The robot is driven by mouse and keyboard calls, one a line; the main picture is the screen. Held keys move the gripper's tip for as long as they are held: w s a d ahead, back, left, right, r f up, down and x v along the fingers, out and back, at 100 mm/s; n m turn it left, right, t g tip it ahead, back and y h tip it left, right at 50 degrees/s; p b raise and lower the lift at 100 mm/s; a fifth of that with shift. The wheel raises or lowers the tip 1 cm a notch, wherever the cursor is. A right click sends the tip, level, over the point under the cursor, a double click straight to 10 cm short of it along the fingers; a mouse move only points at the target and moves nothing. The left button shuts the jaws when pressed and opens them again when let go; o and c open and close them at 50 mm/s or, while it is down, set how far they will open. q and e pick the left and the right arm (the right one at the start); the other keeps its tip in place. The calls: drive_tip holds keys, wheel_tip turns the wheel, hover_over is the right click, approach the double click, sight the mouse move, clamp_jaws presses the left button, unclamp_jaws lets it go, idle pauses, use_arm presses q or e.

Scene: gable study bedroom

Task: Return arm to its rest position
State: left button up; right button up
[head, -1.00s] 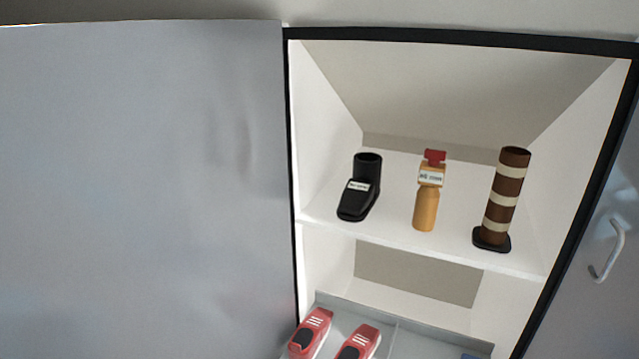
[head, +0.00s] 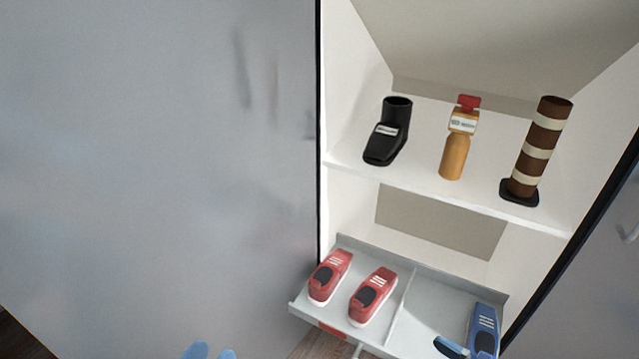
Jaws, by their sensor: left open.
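The light blue fingertips of my left gripper (head: 208,352) just show at the bottom edge of the head view, left of centre. They are apart with nothing seen between them; the rest of the gripper is cut off. They are in front of the large grey cabinet door (head: 150,170), left of the pulled-out shoe tray (head: 405,300) and apart from it in the picture. My right gripper is not in view.
The tray holds two red shoes (head: 331,277) and a blue shoe (head: 484,331); another dark blue piece (head: 450,346) is partly cut off.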

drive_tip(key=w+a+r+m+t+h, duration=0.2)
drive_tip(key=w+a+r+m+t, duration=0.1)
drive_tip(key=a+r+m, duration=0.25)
use_arm(q)
drive_tip(key=s+a+r+g+y+p, duration=0.3)
drive_tip(key=a+r+p, duration=0.3)
drive_tip(key=p, duration=2.8)
wheel_tip(320, 180, up, 4)
drive_tip(key=shift+s+f+g+y, duration=0.1)
drive_tip(key=shift+s+g+y, duration=0.4)
drive_tip(key=shift+g, duration=0.4)
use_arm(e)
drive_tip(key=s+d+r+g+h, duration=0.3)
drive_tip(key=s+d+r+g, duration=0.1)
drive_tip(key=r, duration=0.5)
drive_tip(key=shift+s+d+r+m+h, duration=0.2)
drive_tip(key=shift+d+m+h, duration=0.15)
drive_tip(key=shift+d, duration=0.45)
